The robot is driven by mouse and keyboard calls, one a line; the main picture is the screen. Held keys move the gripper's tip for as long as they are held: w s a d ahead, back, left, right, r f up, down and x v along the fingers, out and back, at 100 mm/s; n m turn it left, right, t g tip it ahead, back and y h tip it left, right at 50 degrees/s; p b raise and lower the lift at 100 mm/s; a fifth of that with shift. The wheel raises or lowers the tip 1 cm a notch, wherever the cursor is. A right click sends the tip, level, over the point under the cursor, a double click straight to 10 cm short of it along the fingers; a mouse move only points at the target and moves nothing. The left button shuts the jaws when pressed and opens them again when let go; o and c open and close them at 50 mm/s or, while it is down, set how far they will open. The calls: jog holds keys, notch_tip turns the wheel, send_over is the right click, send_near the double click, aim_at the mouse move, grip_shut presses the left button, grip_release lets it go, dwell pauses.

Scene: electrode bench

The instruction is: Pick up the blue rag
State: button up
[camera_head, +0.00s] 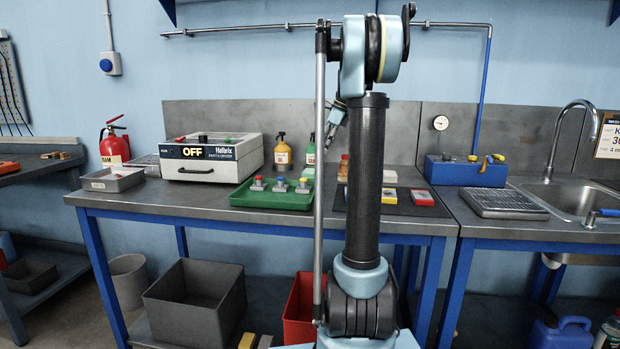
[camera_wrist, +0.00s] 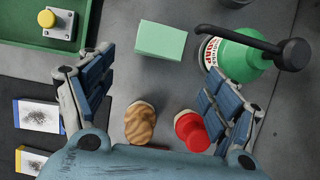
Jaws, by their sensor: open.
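I cannot make out a blue rag for certain in either view. My gripper (camera_wrist: 158,78) is open and empty in the wrist view, its two blue-padded fingers wide apart above the grey bench top. A pale green block (camera_wrist: 161,40) lies ahead between the fingers. A tan-topped item (camera_wrist: 140,123) and a red-topped item (camera_wrist: 191,127) show near the gripper's base, the red one close beside the right finger. In the head view my arm covers the middle of the bench and most of the gripper.
A green pump bottle (camera_wrist: 238,58) stands close by the right finger. A green tray (camera_head: 247,197) holds several coloured knobs. The workbench (camera_head: 200,209) also carries a white box marked OFF (camera_head: 211,157). A blue block with yellow handles (camera_head: 466,171) stands left of the sink (camera_head: 587,203).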

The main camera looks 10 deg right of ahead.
aim_at(312, 171)
jog(key=x, duration=1.1)
jog(key=shift+w, duration=0.15)
jog(key=shift+r, duration=0.1)
jog(key=c, duration=0.8)
jog(key=shift+o, duration=0.2)
jog(key=shift+r, duration=0.4)
jog(key=shift+d+r, duration=0.2)
jog(key=shift+d, duration=0.1)
jog(key=d, duration=0.2)
jog(key=s+d, duration=0.1)
jog(key=d, duration=0.1)
jog(key=s+d, duration=0.1)
jog(key=d, duration=0.2)
jog(key=shift+s+r, duration=0.25)
jog(key=shift+r, duration=0.1)
notch_tip(312, 171, up, 13)
